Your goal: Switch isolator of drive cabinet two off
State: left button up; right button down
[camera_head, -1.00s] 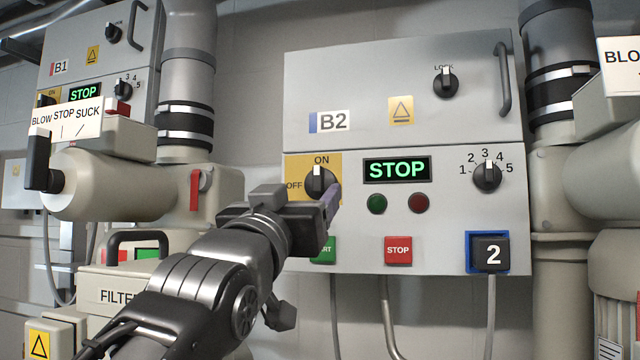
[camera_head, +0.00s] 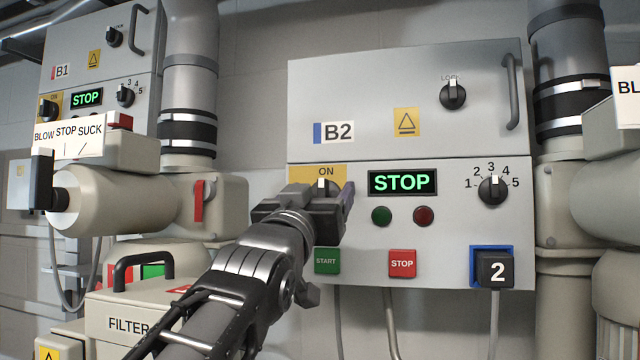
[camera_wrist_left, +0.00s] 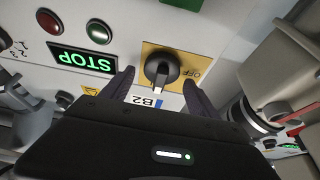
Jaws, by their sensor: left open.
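The isolator knob (camera_head: 323,184) of the B2 cabinet (camera_head: 455,130) is a black knob on a yellow plate (camera_head: 300,173). Its white mark points up towards the word ON. My left gripper (camera_head: 325,200) is open in front of the yellow plate and hides the lower part of the knob and the OFF label. In the left wrist view, which is turned upside down, the knob (camera_wrist_left: 161,70) lies between the two spread fingers (camera_wrist_left: 158,85). A gap shows on both sides of it, and OFF is readable to the right. My right gripper is not in view.
The display (camera_head: 402,183) reads STOP. A green START button (camera_head: 327,261), a red STOP button (camera_head: 402,263), indicator lamps and a speed dial (camera_head: 492,189) share the panel. The B1 cabinet (camera_head: 75,60) and a valve body (camera_head: 110,200) stand at left.

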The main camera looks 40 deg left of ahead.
pick_arm(q)
jog(key=c, duration=1.3)
jog(key=shift+c, duration=0.3)
